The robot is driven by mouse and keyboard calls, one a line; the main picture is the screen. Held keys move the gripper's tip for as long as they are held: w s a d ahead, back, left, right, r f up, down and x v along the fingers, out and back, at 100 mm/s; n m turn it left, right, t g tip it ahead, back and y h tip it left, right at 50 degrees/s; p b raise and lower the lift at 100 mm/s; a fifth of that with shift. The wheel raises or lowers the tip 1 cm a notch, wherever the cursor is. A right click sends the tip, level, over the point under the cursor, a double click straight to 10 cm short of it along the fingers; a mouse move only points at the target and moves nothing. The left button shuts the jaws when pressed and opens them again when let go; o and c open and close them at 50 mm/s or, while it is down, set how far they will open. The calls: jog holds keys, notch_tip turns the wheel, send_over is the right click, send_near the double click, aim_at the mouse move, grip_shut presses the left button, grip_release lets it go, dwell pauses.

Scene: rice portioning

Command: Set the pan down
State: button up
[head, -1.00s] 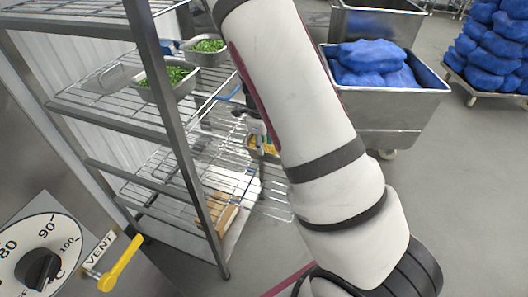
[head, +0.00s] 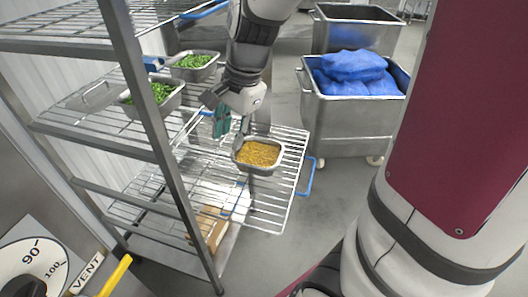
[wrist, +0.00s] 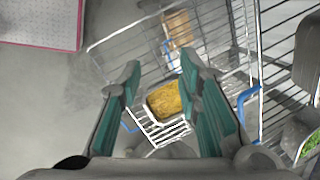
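A small metal pan (head: 262,171) of yellow-orange rice rests, looking level, on a wire shelf (head: 270,216) that sticks out from the rack. My gripper (head: 221,122) has teal fingers and is just above and left of the pan in the head view. In the wrist view my gripper (wrist: 160,70) has its two fingers spread wide. The rice (wrist: 165,99) shows through the gap between them, and no finger is seen closed on the pan. Most of the pan's walls are hidden in the wrist view.
Two pans of green vegetables (head: 152,105) (head: 193,72) stand on the rack shelf at left. The rack post (head: 150,120) rises close by. A metal bin (head: 350,123) with blue bags stands at right. A cardboard box (head: 210,226) lies low on the rack.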

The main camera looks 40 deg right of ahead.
jog(key=s+a+r+n+t+h, duration=0.1)
jog(key=s+r+n, duration=0.2)
jog(key=s+n, duration=0.4)
jog(key=s+a+r+n+t+h, duration=0.1)
jog(key=s+r+n, duration=0.3)
jog(key=s+n, duration=0.4)
jog(key=shift+s+a+r, duration=0.25)
jog(key=shift+s+a, duration=0.05)
jog(key=shift+s, duration=0.7)
